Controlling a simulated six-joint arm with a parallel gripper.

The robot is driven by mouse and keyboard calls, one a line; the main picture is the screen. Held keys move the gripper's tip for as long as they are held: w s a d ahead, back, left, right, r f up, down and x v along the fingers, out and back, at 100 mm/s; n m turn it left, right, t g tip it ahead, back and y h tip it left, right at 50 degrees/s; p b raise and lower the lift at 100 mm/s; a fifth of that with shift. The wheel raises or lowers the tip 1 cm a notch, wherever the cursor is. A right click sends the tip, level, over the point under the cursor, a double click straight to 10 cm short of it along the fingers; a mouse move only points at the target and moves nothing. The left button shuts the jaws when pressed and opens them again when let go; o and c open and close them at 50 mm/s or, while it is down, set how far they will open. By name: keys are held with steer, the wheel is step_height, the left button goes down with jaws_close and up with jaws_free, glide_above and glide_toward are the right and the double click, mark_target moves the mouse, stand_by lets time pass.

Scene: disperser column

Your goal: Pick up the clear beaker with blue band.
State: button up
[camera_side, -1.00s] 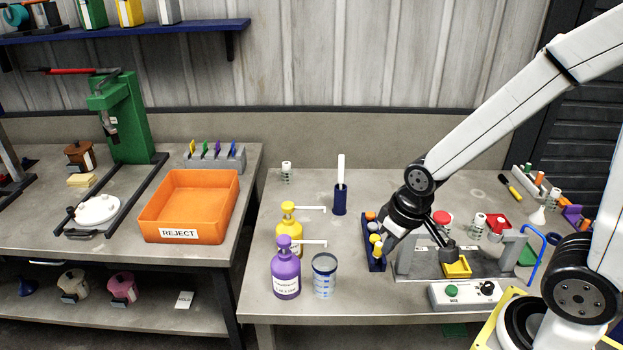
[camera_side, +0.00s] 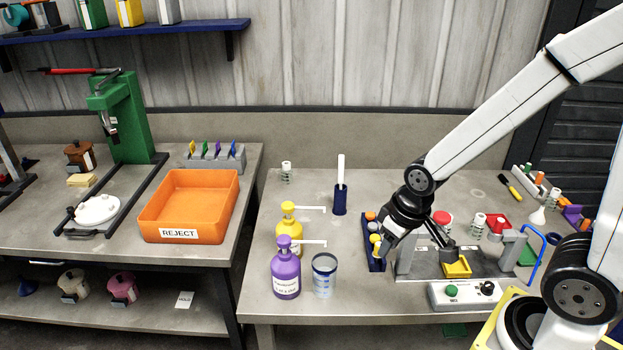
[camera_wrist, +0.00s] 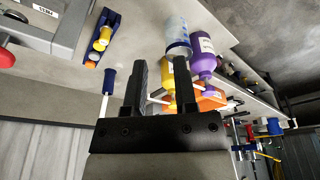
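The clear beaker with a blue band (camera_side: 324,278) stands upright near the front left of the right-hand bench, just right of the purple pump bottle (camera_side: 286,274). It also shows in the wrist view (camera_wrist: 177,36), beyond the fingers and beside the purple bottle. My gripper (camera_side: 415,249) is over the metal fixture, to the right of the beaker and apart from it. In the wrist view its two fingers (camera_wrist: 161,78) are spread with nothing held between them. The right finger covers the beaker's lower edge there.
A yellow pump bottle (camera_side: 288,238) stands behind the purple one. A blue rack with coloured pieces (camera_side: 375,262) lies between the beaker and my gripper. A control box (camera_side: 462,296) sits in front of the fixture. Bench in front of the beaker is clear.

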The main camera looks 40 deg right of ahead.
steer(key=o, duration=0.8)
steer(key=shift+c, duration=0.2)
steer(key=shift+a, duration=0.1)
steer(key=m+t, duration=0.2)
steer(key=t, duration=0.1)
glide_toward(329, 271)
steer(key=f+t+h, duration=0.1)
steer(key=f, duration=0.1)
steer(key=w+a+f+m+t+h, duration=0.1)
steer(key=f+t, duration=0.1)
steer(key=a+f+m+t+h, duration=0.1)
steer(key=f, duration=0.1)
steer(key=shift+w+a+f+t, duration=0.2)
steer(key=shift+w+a+t, duration=0.1)
steer(key=shift+t, duration=0.1)
steer(key=shift+s+d+f+t+h, duration=0.2)
steer(key=shift+s+f+t+h, duration=0.05)
steer(key=shift+t+h, duration=0.3)
steer(key=shift+s+d+t+h, duration=0.2)
steer(key=shift+s+t+h, duration=0.1)
steer(key=shift+t+h, duration=0.2)
steer(key=shift+w, duration=0.1)
steer(key=shift+x, duration=1.25)
